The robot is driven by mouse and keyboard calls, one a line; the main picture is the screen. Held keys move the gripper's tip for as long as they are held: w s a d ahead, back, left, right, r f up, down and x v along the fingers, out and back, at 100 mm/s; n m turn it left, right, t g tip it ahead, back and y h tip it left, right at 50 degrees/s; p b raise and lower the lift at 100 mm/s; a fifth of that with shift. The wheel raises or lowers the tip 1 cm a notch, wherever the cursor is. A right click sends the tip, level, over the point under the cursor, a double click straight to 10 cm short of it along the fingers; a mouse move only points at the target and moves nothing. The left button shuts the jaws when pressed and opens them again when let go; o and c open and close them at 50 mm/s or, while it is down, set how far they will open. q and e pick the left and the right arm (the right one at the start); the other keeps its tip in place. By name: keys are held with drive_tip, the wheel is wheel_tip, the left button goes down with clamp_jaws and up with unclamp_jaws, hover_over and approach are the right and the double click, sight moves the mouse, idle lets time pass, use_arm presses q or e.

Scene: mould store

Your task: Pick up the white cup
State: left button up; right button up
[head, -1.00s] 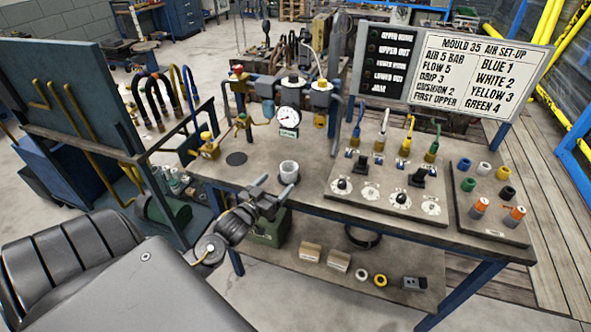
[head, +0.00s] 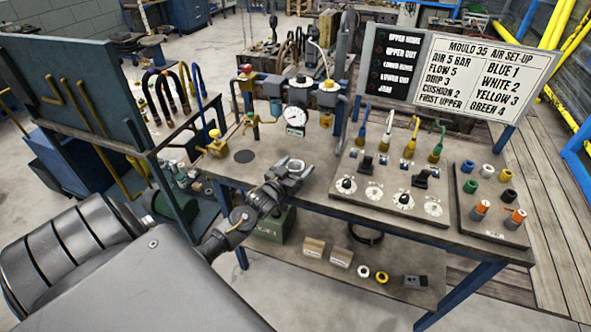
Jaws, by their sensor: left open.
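The white cup (head: 295,163) stands near the front edge of the workbench (head: 330,180), left of the control panel. Only its upper part shows; my left gripper hides the lower part. My left gripper (head: 289,173) is open, with its fingers right at the cup, seemingly one on each side. I cannot tell whether the fingers touch it. My right gripper is not in view.
A gauge and valve assembly (head: 298,120) stands behind the cup. The control panel (head: 388,190) with knobs and levers lies to the right, below a sign board (head: 450,70).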

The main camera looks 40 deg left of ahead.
use_arm(q)
drive_tip(key=shift+w, duration=0.7)
drive_tip(key=shift+c, duration=0.7)
drive_tip(key=c, duration=0.9)
drive_tip(key=shift+c, duration=0.2)
drive_tip(key=shift+b, duration=0.45)
drive_tip(key=s+d+b, duration=0.2)
drive_tip(key=s, duration=1.6)
drive_tip(key=shift+b, duration=0.4)
drive_tip(key=shift+r, duration=0.1)
